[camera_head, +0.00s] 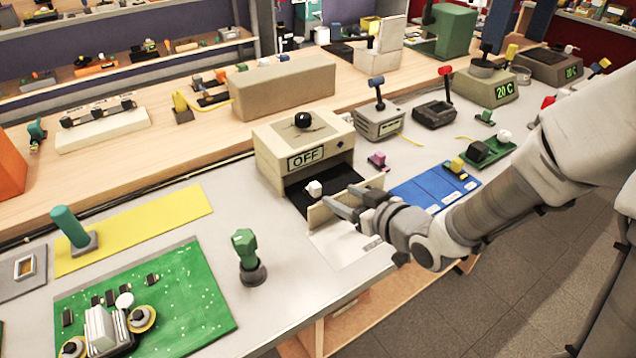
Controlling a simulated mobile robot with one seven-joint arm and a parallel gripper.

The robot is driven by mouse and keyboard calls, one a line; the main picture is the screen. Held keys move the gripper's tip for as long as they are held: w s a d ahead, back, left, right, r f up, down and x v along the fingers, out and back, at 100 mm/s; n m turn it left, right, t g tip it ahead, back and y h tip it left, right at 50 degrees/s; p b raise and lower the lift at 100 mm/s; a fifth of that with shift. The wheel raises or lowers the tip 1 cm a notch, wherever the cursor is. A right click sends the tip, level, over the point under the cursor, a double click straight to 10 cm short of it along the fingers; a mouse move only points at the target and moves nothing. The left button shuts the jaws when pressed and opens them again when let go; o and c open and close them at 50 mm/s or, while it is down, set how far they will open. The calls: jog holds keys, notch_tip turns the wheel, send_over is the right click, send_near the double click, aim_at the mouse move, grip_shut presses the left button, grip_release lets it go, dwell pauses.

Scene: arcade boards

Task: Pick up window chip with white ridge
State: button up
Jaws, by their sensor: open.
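A small chip with a pale, gold-edged square window (25,266) lies on a grey plate (22,286) at the far left edge. It looks like the window chip, but the white ridge is too small to make out for certain. My gripper (340,206) is at the front of the beige box marked OFF (300,145), far to the right of that chip. It is open, with its fingers by the box's beige front flap (325,213). A small white knob or block (314,188) sits just behind the flap, in the box's dark opening.
A green knob on a dark base (246,257) and a teal cylinder (70,227) stand upright. A yellow strip (150,222) and a blue mat (415,190) lie flat. Bare tabletop (290,280) shows in front of the box.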

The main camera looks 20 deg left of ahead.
aim_at(315, 184)
jog(key=b+x, duration=0.1)
jog(key=x, duration=0.7)
jog(key=shift+w+a+f+b, duration=0.15)
jog(key=shift+a+f+b, duration=0.1)
jog(key=shift+f+b, duration=0.1)
jog(key=x, duration=0.1)
jog(key=b+x, duration=0.1)
jog(key=x, duration=0.2)
jog(key=shift+w+d+f, duration=0.1)
jog(key=shift+d+f, duration=0.1)
jog(key=shift+f, duration=0.2)
jog(key=shift+w+a+f, duration=0.1)
jog(key=shift+w+a, duration=0.3)
grip_shut()
